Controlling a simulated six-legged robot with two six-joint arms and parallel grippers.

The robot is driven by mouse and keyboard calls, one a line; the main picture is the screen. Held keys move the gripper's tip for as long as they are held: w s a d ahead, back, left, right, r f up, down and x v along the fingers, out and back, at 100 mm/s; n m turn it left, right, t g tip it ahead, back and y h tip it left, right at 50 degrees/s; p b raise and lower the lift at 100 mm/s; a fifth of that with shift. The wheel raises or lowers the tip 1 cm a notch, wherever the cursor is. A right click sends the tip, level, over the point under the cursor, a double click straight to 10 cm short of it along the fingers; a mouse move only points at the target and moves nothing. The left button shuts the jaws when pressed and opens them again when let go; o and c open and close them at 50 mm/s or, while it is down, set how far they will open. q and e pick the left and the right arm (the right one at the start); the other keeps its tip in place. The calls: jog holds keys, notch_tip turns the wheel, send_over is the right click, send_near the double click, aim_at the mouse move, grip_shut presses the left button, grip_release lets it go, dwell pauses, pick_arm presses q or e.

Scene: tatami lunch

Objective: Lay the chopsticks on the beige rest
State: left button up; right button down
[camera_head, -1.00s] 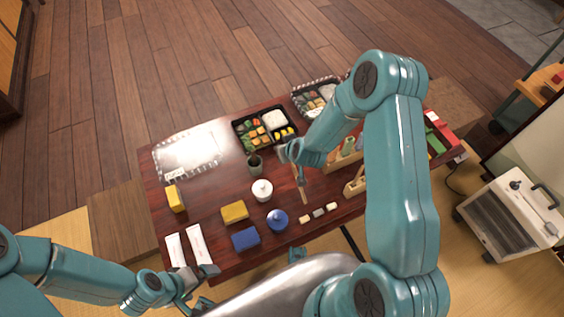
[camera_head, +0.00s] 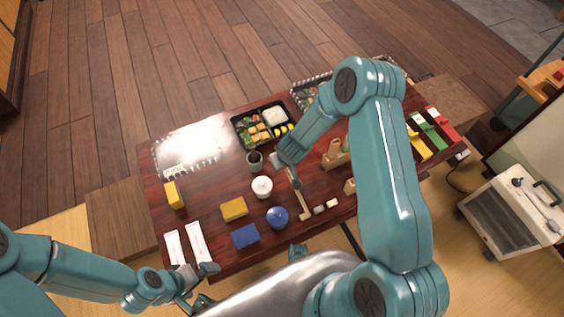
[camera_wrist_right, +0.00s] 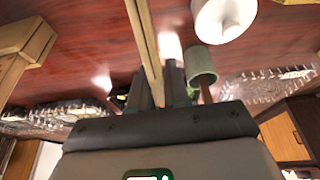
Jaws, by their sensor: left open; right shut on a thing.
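My right gripper (camera_head: 294,182) is shut on the wooden chopsticks (camera_head: 302,203), above the right-middle of the dark table. In the right wrist view the chopsticks (camera_wrist_right: 146,45) run up and away from between the fingers (camera_wrist_right: 158,92). In the head view their far end overlaps the beige rest (camera_head: 306,217), the leftmost of three small blocks near the front edge. I cannot tell whether they touch it. My left gripper (camera_head: 205,286) is open and empty at the table's front left corner.
Wooden stands (camera_head: 336,155) are to the right. A lunch box (camera_head: 263,126) lies at the back. Grey (camera_head: 319,209) and pale (camera_head: 332,203) rests sit nearby.

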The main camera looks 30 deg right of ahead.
jog(key=shift+f+b, duration=1.45)
jog(key=shift+f, duration=0.1)
jog(key=shift+f+b, duration=0.6)
jog(key=shift+f, duration=0.4)
jog(key=c, duration=0.5)
grip_release()
jog(key=shift+c, duration=0.2)
notch_tip(320, 180, up, 7)
jog(key=p, duration=0.8)
jog(key=shift+r, duration=0.1)
